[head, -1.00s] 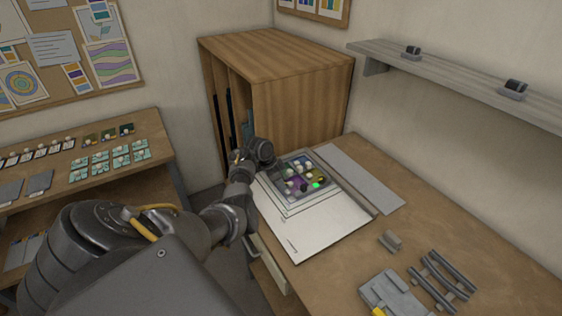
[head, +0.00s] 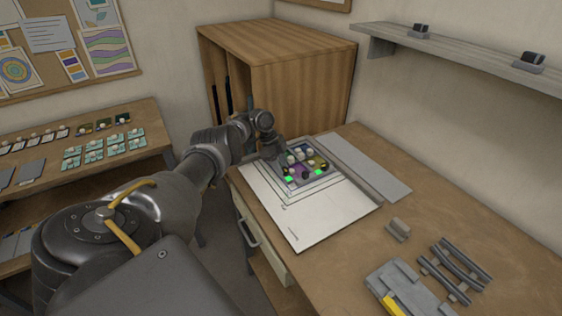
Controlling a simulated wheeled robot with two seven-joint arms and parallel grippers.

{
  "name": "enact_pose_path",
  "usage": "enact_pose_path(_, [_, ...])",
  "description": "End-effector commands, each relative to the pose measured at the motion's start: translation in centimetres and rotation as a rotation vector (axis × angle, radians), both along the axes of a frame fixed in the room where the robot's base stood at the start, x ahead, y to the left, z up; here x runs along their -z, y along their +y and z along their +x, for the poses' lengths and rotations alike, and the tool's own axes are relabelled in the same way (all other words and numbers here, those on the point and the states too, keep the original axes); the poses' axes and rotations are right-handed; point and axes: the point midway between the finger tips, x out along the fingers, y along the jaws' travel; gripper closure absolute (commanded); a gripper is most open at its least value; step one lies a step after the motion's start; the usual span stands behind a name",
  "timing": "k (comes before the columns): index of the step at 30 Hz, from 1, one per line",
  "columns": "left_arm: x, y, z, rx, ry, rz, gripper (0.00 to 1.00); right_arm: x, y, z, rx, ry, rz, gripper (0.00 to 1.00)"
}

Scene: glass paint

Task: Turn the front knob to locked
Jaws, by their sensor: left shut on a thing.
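A small panel (head: 318,179) with several pale and dark knobs and purple and olive patches lies on a white sheet. Two green lights show on it, one at its front left (head: 289,179) and one further right (head: 317,172). A dark knob (head: 306,174) stands between the two lights. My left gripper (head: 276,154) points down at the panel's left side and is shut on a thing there. Its fingertips and what they hold are too small and dark to make out, so I cannot tell which knob it is. My right gripper is out of view.
The white sheet (head: 312,222) lies on the wooden bench beside a long grey strip (head: 365,165). Grey racks (head: 455,270) and a small grey block (head: 397,229) lie to the right. A wooden cabinet (head: 300,90) stands behind.

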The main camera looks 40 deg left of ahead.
Motion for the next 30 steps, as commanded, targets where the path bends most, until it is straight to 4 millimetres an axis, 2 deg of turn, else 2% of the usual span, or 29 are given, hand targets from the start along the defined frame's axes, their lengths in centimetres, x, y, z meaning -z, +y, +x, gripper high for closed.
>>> enact_pose_path(4, [0.18,-0.02,0.01,0.031,0.002,0.0,0.93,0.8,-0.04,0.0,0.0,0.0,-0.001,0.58])
enact_pose_path(18, [0.06,-0.06,0.01,0.045,0.003,0.0,0.93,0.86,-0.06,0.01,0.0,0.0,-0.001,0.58])
enact_pose_path(19, [0.06,-0.06,0.01,0.045,0.003,0.0,0.69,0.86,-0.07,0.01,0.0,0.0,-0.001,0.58])
enact_pose_path(23, [0.05,-0.05,0.02,0.044,0.002,0.0,0.52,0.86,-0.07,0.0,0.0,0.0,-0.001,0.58])
enact_pose_path(24, [0.04,-0.04,0.03,0.043,0.003,0.0,0.49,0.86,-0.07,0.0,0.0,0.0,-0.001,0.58])
enact_pose_path(30, [0.03,-0.03,0.04,0.043,0.002,0.0,0.49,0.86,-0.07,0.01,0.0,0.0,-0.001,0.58])
